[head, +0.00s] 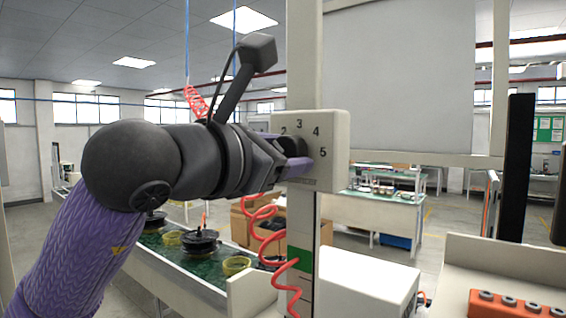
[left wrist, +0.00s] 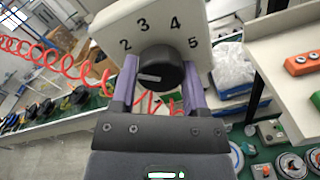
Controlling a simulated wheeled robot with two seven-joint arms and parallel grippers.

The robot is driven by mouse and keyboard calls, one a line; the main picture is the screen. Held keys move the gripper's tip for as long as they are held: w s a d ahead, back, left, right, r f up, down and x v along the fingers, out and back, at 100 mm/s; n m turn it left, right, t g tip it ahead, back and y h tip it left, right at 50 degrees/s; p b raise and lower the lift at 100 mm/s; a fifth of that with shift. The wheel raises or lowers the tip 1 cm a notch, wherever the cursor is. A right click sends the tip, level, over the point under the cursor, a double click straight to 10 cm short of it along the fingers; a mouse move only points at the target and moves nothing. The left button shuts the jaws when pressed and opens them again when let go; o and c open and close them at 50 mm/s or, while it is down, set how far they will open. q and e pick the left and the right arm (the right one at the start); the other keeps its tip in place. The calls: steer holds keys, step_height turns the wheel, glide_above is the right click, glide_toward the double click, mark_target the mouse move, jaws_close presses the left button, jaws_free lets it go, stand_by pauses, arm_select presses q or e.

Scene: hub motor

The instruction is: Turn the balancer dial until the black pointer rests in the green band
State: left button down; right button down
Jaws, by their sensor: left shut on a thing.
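The balancer dial is a black round knob (left wrist: 160,68) on a cream box (left wrist: 112,28) numbered 2 to 5; a pale mark shows on the knob's face. In the head view the box (head: 335,130) sits on a tall pale post (head: 303,215), the knob mostly hidden by my gripper. My left gripper (head: 300,158) is shut on the knob, its purple fingers on either side of it in the left wrist view (left wrist: 161,82). A green band (head: 300,260) with tick marks shows lower on the post. I cannot make out the black pointer. My right gripper is not in view.
A coiled red hose (head: 262,225) hangs close to the post and crosses below the box. A green-topped conveyor (head: 180,250) with black hubs runs behind at left. A white cabinet (head: 365,280) and a shelf with an orange block (head: 515,304) stand at right.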

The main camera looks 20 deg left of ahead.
arm_select(q)
steer(key=shift+m, duration=0.5)
steer(key=shift+c, duration=0.5)
jaws_free()
steer(key=b+v, duration=0.4)
steer(key=v, duration=0.6)
steer(key=shift+b, duration=0.3)
